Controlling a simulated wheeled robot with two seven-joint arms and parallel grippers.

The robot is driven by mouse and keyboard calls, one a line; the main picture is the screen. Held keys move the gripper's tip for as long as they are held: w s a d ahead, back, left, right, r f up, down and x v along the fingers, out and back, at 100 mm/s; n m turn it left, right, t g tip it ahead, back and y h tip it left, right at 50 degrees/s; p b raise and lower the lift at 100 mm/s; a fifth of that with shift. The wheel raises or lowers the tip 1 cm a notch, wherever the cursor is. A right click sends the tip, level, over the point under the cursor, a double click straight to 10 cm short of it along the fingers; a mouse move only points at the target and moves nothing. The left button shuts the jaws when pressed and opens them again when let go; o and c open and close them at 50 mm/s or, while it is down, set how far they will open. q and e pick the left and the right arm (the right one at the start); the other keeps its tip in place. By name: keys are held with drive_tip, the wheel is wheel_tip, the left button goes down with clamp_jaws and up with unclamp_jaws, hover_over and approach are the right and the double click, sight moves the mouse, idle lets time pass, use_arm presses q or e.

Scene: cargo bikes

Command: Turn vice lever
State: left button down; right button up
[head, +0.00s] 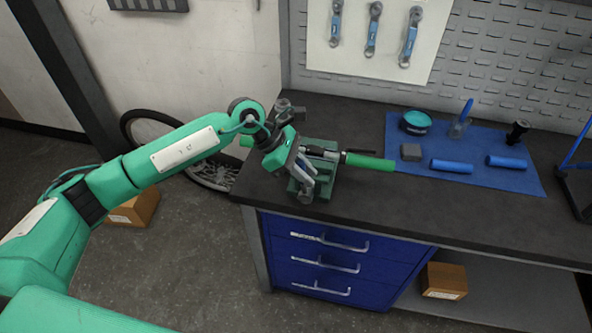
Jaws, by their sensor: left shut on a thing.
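A green vice (322,181) stands on the dark workbench near its left end. A bar with a green grip (370,163) runs out to the right of the vice, and a bit of green shows on the left behind my arm. My left arm reaches in from the left, and my left gripper (304,184) is at the left side of the vice, shut on what seems to be the vice lever. The lever itself is mostly hidden by the gripper. My right gripper is not in view.
Blue drawers (330,262) are below the benchtop (400,205). A bike wheel (212,175) stands left of the bench. Wrenches (374,30) hang behind.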

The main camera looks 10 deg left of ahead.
use_arm(q)
drive_tip(key=shift+d+f+y+b, duration=0.15)
drive_tip(key=shift+d+y+b, duration=0.25)
drive_tip(key=shift+d+y, duration=0.85)
drive_tip(key=shift+s+y, duration=0.1)
drive_tip(key=shift+y, duration=0.15)
drive_tip(key=c, duration=1.6)
unclamp_jaws()
drive_tip(key=o, duration=0.3)
drive_tip(key=shift+d, duration=0.2)
drive_tip(key=shift+a, duration=0.15)
